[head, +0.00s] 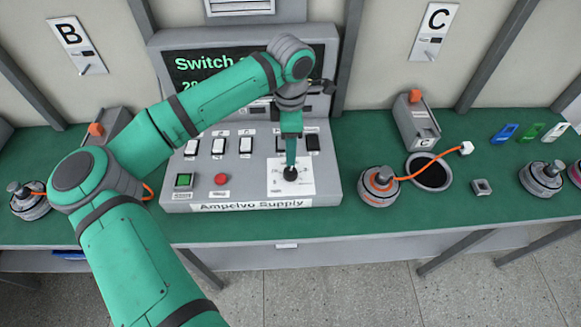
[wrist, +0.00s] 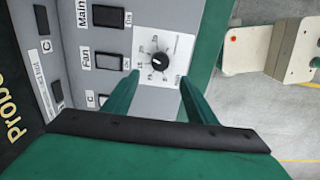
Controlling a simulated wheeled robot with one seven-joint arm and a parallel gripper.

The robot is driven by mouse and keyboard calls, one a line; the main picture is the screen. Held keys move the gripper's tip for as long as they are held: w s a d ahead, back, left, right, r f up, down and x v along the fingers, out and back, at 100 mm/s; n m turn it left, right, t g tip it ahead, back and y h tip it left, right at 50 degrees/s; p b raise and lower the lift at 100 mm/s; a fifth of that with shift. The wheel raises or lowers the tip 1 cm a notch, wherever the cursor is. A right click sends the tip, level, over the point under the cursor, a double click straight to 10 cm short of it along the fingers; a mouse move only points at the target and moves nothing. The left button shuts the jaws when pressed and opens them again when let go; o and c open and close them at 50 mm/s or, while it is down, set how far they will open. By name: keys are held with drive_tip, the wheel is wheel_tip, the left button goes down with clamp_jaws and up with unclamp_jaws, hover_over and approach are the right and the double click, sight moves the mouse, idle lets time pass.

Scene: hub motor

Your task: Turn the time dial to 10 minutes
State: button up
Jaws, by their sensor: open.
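The time dial (head: 290,174) is a small black round knob on a white marked plate, at the lower right of the grey Ampelvo Supply panel (head: 250,205). The wrist view shows the dial (wrist: 160,58) with a ring of marks around it, too small to read surely. I cannot tell its exact setting. My gripper (head: 291,163) points down at the dial from above. In the wrist view my gripper (wrist: 160,76) is open and empty, one finger on each side of the dial's line. I cannot tell whether the fingertips touch it.
Panel switches (head: 246,146), a green button (head: 184,180) and a red button (head: 221,179) sit left of the dial. A screen (head: 190,68) stands behind, partly hidden by my arm. A hub motor with an orange cable (head: 379,187) stands right of the panel.

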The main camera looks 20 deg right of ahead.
sight(290, 170)
wheel_tip(290, 170, down, 10)
drive_tip(key=shift+f, duration=0.25)
idle(0.4)
drive_tip(key=c, duration=1.1)
